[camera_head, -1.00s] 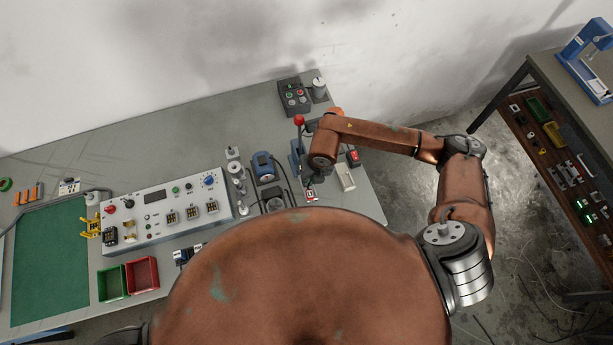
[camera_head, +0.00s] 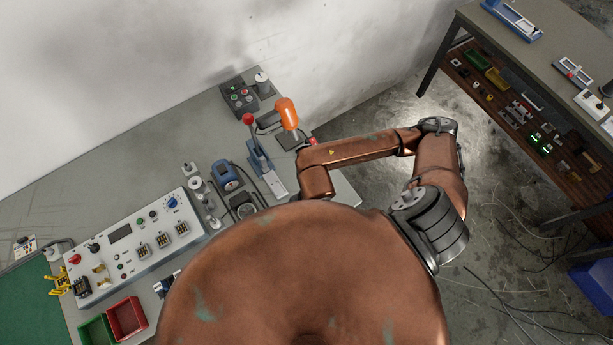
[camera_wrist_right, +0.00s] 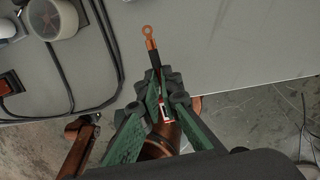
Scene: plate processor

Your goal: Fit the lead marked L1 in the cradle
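A lead with a copper ring lug (camera_wrist_right: 150,38) and a dark sleeve shows in the right wrist view, lug pointing away from me. A red-and-white tag (camera_wrist_right: 166,110) sits between the fingers; its lettering is too small to read. My right gripper (camera_wrist_right: 158,82) is shut on the lead, near the bench edge. I cannot tell which thing is the cradle. My left gripper is not in view.
The bench holds a blue lever press with a red knob (camera_head: 248,120), an orange-handled tool (camera_head: 287,113), a control panel (camera_head: 135,240), a button box (camera_head: 239,96), and red (camera_head: 127,317) and green (camera_head: 97,331) bins. A second bench (camera_head: 550,50) stands at right, with floor between.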

